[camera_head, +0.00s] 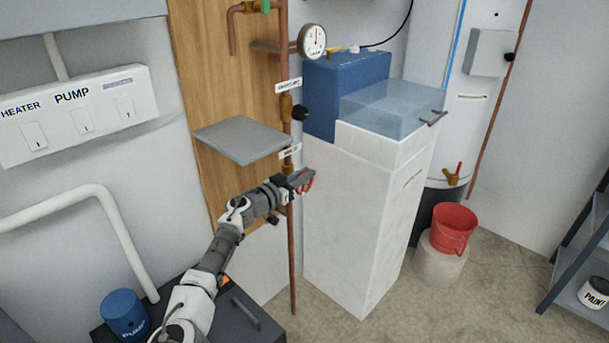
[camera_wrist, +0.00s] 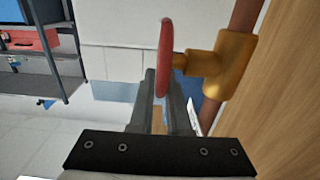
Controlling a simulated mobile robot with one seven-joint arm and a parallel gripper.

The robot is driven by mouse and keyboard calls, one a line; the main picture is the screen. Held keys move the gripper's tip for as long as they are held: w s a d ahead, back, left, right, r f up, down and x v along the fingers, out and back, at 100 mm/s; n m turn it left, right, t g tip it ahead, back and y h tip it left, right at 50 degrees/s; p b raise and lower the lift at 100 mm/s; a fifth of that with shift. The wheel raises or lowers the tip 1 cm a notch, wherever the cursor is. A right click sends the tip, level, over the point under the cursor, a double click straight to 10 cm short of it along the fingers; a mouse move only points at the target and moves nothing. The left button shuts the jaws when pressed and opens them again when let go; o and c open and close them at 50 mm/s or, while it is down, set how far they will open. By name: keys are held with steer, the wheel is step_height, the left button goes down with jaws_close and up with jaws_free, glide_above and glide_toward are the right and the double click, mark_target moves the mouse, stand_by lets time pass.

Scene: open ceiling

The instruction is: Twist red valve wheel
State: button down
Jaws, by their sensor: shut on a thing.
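The red valve wheel (camera_wrist: 165,58) shows edge-on in the wrist view, on a brass valve body (camera_wrist: 232,62) fitted to a copper pipe (camera_wrist: 246,14). My gripper (camera_wrist: 163,84) has its two grey fingers on either side of the wheel's lower rim and is shut on it. In the head view my gripper (camera_head: 303,180) reaches the vertical copper pipe (camera_head: 292,250), below the grey shelf. Only a small part of the red wheel (camera_head: 306,186) shows there; my fingers hide the rest.
A grey shelf (camera_head: 242,139) juts out just above my gripper. A white cabinet (camera_head: 345,230) with a blue box (camera_head: 335,85) stands close to the right. A red bucket (camera_head: 453,228) sits farther right. A blue pump (camera_head: 125,314) is at lower left.

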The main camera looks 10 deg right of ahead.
steer(key=shift+d+r+g+y+p, duration=0.2)
steer(key=shift+g+y+p, duration=0.1)
steer(key=shift+y+p, duration=0.1)
steer(key=shift+w+d+f+g+y+p, duration=0.1)
steer(key=shift+d+g+y+p, duration=0.05)
steer(key=shift+g+y+p, duration=0.25)
steer(key=shift+w+d+g+y+p, duration=0.1)
steer(key=shift+g+y+p, duration=0.2)
steer(key=shift+y, duration=0.2)
steer(key=shift+w+d+f+g+y+p, duration=0.1)
steer(key=shift+f+g+y+p, duration=0.25)
steer(key=shift+y, duration=0.35)
steer(key=shift+r, duration=0.1)
steer(key=c, duration=0.9)
jaws_free()
